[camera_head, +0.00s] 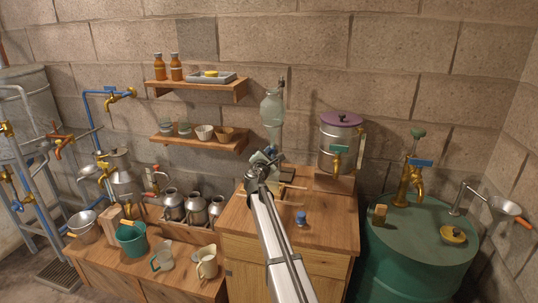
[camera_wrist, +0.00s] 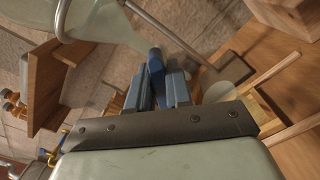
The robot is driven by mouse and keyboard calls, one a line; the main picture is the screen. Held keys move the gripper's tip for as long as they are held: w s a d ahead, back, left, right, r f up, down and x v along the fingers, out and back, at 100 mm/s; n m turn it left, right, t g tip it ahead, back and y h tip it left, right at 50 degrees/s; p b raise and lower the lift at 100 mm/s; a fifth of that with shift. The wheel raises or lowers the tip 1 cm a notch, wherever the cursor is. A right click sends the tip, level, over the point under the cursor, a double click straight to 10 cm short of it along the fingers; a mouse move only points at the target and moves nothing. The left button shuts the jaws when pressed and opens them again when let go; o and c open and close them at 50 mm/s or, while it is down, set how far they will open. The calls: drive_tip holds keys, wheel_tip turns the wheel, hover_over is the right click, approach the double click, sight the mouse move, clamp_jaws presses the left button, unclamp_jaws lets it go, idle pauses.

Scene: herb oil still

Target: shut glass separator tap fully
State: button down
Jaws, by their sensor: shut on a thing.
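The glass separator (camera_head: 271,107) is a pale green glass vessel standing upright at the back of the wooden cabinet; its lower part is behind my gripper in the head view. My gripper (camera_head: 268,158) is at its lower end, in front of the wall. In the wrist view the separator's glass (camera_wrist: 95,20) fills the upper left, with a metal rod beside it. The dark blue tap handle (camera_wrist: 155,66) sits between the two blue-grey fingers of my gripper (camera_wrist: 159,88), which are shut on it. The tap's body is mostly hidden, so its exact turn cannot be told.
A steel pot with a purple lid (camera_head: 340,140) stands to the right on the cabinet (camera_head: 325,222). A small blue item (camera_head: 301,218) stands on the cabinet top. Wooden shelves (camera_head: 199,143) are left of the separator; a green drum (camera_head: 418,235) is at the right.

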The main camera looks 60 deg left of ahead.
drive_tip(key=m, duration=0.4)
drive_tip(key=shift+m, duration=2.8)
drive_tip(key=c, duration=1.1)
unclamp_jaws()
drive_tip(key=shift+d, duration=0.1)
drive_tip(key=v, duration=1.3)
drive_tip(key=shift+s+d, duration=0.2)
drive_tip(key=shift+s, duration=0.05)
